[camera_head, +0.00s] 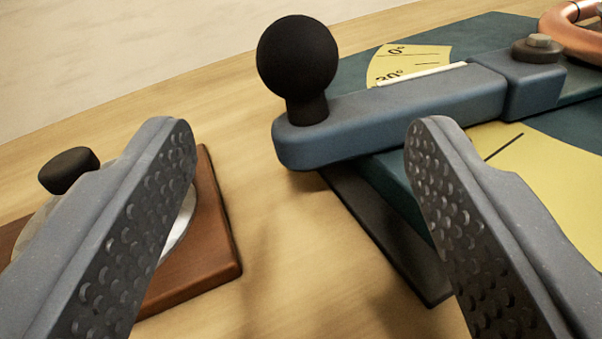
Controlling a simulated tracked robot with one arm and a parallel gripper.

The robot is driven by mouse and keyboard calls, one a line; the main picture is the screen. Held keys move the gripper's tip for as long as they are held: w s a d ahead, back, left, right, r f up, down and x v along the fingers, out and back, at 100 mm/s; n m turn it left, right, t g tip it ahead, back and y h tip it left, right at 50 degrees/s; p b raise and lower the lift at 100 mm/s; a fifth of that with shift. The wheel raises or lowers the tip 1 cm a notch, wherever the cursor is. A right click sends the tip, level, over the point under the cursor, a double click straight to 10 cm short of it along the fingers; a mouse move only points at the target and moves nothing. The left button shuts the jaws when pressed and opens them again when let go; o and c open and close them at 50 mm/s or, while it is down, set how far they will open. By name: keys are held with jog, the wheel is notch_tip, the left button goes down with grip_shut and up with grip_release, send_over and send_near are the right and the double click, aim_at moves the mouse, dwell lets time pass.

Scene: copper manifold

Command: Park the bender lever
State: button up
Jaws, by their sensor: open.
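The bender lever (405,112) is a blue-grey bar that runs from the upper right to the middle of the view. A black ball knob (297,57) stands upright on a short neck at its near end. The lever lies over a dark green bender plate (352,66) with a yellow angle scale (408,62), where 0° and a partly covered mark show. My gripper (290,135) is open and empty. Its two grey dimpled fingers stand wide apart, one on each side of the knob in the picture. Both fingers look apart from the knob.
A brown wooden block (222,225) with a pale round disc and a small black knob (68,169) sits behind the left finger, partly hidden. A copper tube (573,28) curves at the upper right, near a bolt (538,46). Bare wooden bench (285,245) lies between block and bender.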

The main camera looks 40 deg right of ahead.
jog(key=shift+v, duration=0.9)
jog(key=shift+c, duration=0.3)
